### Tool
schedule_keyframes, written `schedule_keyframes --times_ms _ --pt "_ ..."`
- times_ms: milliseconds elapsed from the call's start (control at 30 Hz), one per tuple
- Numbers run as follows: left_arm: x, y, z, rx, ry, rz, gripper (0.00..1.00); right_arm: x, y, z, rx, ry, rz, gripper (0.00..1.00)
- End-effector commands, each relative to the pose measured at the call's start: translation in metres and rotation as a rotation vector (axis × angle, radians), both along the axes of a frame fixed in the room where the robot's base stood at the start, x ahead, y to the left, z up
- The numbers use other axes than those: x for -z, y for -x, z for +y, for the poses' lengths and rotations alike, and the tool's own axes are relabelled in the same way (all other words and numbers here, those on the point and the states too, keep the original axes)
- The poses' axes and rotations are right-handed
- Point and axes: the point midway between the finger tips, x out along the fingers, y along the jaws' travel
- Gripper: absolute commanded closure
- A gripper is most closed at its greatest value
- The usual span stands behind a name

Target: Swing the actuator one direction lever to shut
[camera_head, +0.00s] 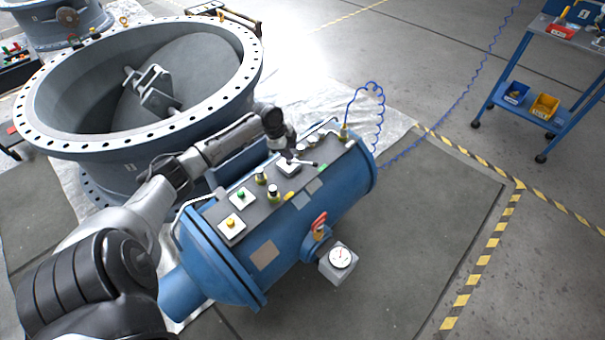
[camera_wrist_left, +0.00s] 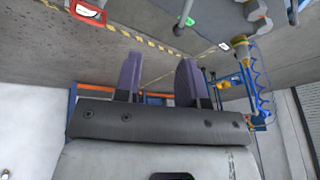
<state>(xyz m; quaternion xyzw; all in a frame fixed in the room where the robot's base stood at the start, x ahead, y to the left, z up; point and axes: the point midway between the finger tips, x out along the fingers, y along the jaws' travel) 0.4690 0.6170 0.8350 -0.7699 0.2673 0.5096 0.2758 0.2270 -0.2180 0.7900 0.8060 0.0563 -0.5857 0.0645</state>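The actuator is a large blue cylinder (camera_head: 345,205) lying beside the big grey valve body, with a dark control panel on top. The direction lever (camera_head: 305,162) is a small dark handle on a pale square base near the panel's far end. My left gripper (camera_head: 288,143) is just above and beyond that base; whether it touches the lever cannot be told. In the left wrist view its two purple-grey fingers (camera_wrist_left: 159,78) stand apart with nothing between them. My right gripper is not in view.
A yellow button (camera_head: 232,222), a green button (camera_head: 241,195) and brass fittings (camera_head: 273,190) share the panel. A red-handled valve (camera_head: 318,222) and a gauge (camera_head: 340,258) stick out from the side. A coiled blue hose (camera_head: 376,92) rises at the far end.

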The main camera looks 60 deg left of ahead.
Motion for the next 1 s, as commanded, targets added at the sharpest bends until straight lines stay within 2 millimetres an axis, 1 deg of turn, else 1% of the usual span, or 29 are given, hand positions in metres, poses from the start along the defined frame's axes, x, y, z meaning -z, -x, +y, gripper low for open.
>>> schedule_keyframes --times_ms 33,133,267,367,467,800,1000 --pt "0.005 -0.003 0.012 -0.006 -0.002 -0.017 0.63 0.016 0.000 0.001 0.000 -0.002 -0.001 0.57" --pt "0.000 -0.006 0.027 -0.010 0.002 -0.044 0.63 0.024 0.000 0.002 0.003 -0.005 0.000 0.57" --pt "-0.002 -0.009 0.037 -0.012 0.006 -0.064 0.63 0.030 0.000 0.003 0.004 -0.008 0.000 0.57" --pt "0.005 -0.013 0.038 -0.014 0.008 -0.069 0.63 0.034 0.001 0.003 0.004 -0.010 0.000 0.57" --pt "0.019 -0.019 0.036 -0.015 0.009 -0.069 0.63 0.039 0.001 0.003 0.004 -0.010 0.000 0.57" --pt "0.077 -0.045 0.027 -0.015 0.009 -0.069 0.63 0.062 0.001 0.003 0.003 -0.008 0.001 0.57" --pt "0.101 -0.056 0.024 -0.015 0.007 -0.069 0.63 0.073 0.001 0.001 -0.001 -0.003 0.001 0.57"
